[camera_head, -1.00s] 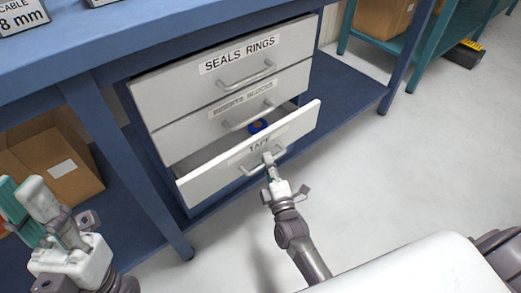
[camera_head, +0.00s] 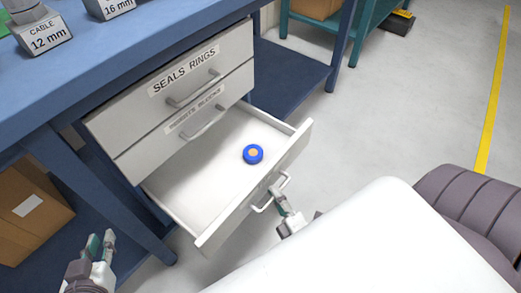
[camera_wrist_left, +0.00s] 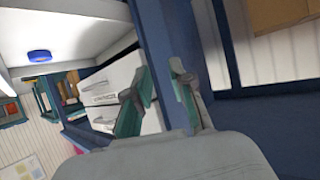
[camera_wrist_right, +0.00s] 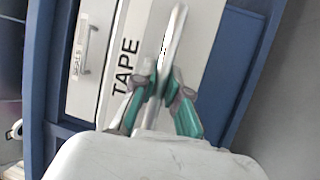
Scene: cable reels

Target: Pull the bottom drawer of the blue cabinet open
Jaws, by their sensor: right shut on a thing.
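The bottom drawer (camera_head: 225,170) of the blue cabinet stands pulled well out, with a blue tape roll (camera_head: 253,154) lying inside. My right gripper (camera_head: 277,196) is shut on the drawer's metal handle (camera_head: 262,206). The right wrist view shows the fingers (camera_wrist_right: 162,88) at the handle (camera_wrist_right: 175,38), beside the TAPE label (camera_wrist_right: 126,52). My left gripper (camera_head: 101,243) is at lower left in the head view, away from the drawer. Its fingers (camera_wrist_left: 160,95) are apart and empty in the left wrist view.
The SEALS RINGS drawer (camera_head: 185,85) and the middle drawer (camera_head: 190,122) above are closed. A blue bench leg (camera_head: 105,190) and a cardboard box (camera_head: 30,212) are at left. Clear floor (camera_head: 400,120) lies to the right.

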